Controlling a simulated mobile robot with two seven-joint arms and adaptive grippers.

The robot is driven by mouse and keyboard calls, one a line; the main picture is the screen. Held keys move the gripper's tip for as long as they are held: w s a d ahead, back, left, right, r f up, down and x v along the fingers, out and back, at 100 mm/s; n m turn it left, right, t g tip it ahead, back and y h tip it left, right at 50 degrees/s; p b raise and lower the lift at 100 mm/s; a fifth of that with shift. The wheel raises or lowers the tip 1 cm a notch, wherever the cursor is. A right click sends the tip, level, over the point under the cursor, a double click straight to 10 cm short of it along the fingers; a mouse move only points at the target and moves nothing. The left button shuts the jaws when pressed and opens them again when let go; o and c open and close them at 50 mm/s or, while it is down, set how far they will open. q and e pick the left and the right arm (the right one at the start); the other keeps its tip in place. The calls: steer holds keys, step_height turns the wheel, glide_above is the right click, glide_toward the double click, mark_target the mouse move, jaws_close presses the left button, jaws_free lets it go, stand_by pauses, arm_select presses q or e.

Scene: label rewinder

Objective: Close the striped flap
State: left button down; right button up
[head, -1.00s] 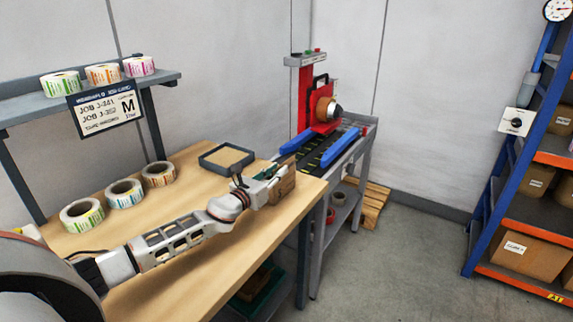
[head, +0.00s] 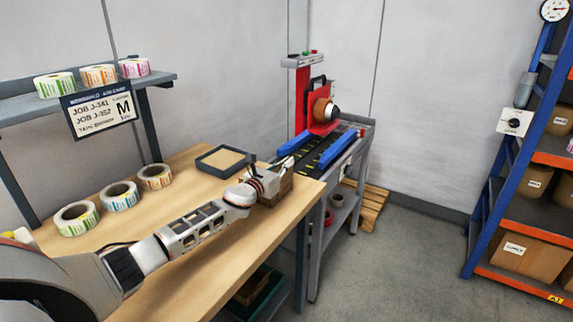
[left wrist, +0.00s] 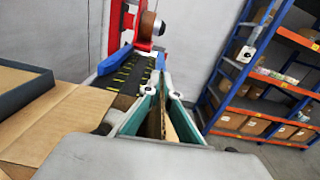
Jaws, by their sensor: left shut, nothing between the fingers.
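A black panel with yellow stripes (head: 322,149), the only striped surface I see, lies between two blue bars on the red rewinder (head: 321,106). It looks roughly level; I cannot make out a hinge. It also shows in the left wrist view (left wrist: 134,74), ahead and left of my fingers. My left gripper (head: 284,165) is at the bench's far end, by a brown cardboard box (head: 273,191), short of the striped panel. In the left wrist view its teal-padded fingers (left wrist: 164,82) converge at the tips, shut and empty. My right gripper is not in view.
A dark tray (head: 225,160) and several label rolls (head: 122,195) are on the wooden bench (head: 215,255). A job sign (head: 100,108) hangs from the shelf. A pallet (head: 367,205) lies behind the rewinder stand. Open floor separates it from the blue-orange rack (head: 500,205).

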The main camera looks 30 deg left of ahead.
arm_select(q)
steer(key=shift+a, duration=0.15)
steer(key=shift+w+a+f+n+b, duration=0.15)
steer(key=shift+a+n, duration=0.3)
steer(key=shift+n, duration=0.7)
steer(key=shift+s+a+f+n+b, duration=0.15)
steer(key=shift+a+n, duration=0.3)
steer(key=shift+n, duration=0.65)
steer(key=shift+w+a+f+n+b, duration=0.1)
steer(key=shift+a+f+n, duration=0.25)
steer(key=shift+n, duration=0.8)
steer(key=shift+a, duration=0.15)
steer(key=c, duration=2.3)
jaws_free()
steer(key=shift+r, duration=0.1)
steer(key=shift+c, duration=0.2)
steer(key=s, duration=0.7)
steer(key=shift+s+a, duration=0.25)
steer(key=shift+a, duration=0.05)
